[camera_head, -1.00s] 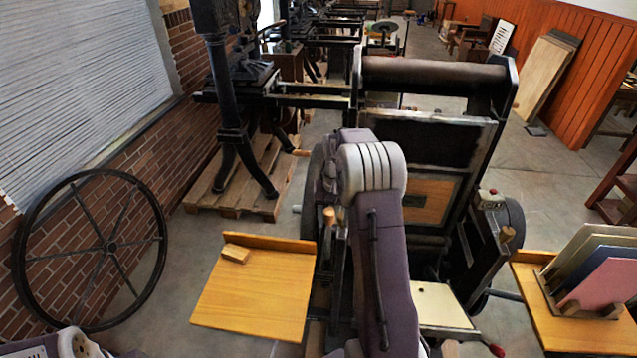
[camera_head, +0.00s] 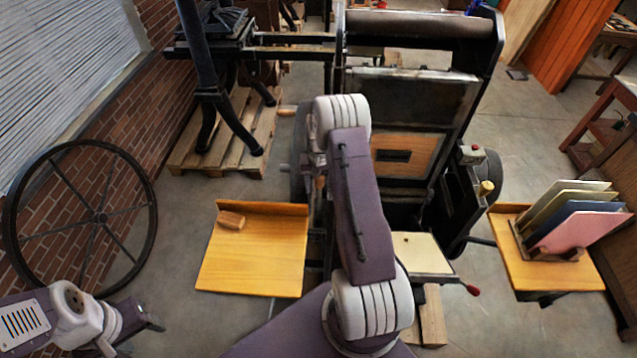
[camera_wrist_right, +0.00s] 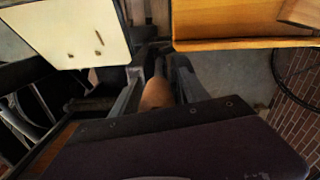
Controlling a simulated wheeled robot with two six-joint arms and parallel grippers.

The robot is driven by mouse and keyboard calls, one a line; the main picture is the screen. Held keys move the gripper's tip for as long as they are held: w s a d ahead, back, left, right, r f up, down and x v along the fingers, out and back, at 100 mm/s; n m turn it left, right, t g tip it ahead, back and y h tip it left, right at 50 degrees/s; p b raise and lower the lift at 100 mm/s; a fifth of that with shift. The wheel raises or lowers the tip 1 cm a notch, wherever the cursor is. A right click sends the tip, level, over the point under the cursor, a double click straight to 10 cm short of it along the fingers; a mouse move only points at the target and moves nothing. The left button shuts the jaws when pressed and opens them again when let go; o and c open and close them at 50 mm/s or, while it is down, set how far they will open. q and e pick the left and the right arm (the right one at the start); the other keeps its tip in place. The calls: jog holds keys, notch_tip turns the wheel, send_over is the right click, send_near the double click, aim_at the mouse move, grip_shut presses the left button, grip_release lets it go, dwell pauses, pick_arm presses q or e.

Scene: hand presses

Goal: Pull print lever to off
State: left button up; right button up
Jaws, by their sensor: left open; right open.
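The printing press (camera_head: 410,95) stands in the middle, with a dark roller across its top. A lever with a wooden handle (camera_head: 320,184) is on its left side, partly hidden by my right arm; I take it as the print lever. In the right wrist view the wooden handle (camera_wrist_right: 156,94) lies between the open fingers of my right gripper (camera_wrist_right: 160,78); contact cannot be told. My right gripper (camera_head: 314,160) is mostly hidden behind its wrist in the head view. My left gripper (camera_head: 150,322) is open and empty at the lower left, far from the press.
A wooden side table (camera_head: 250,260) with a small wood block (camera_head: 231,220) is left of the press. A red-tipped handle (camera_head: 471,289) and a card rack (camera_head: 560,250) are on the right. A spoked wheel (camera_head: 98,215) leans by the brick wall.

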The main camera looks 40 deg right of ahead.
jog(key=shift+s+d+r, duration=0.1)
jog(key=shift+s, duration=0.25)
jog(key=shift+c, duration=0.2)
jog(key=shift+w, duration=0.3)
grip_shut()
jog(key=shift+w, duration=0.1)
dwell(0.5)
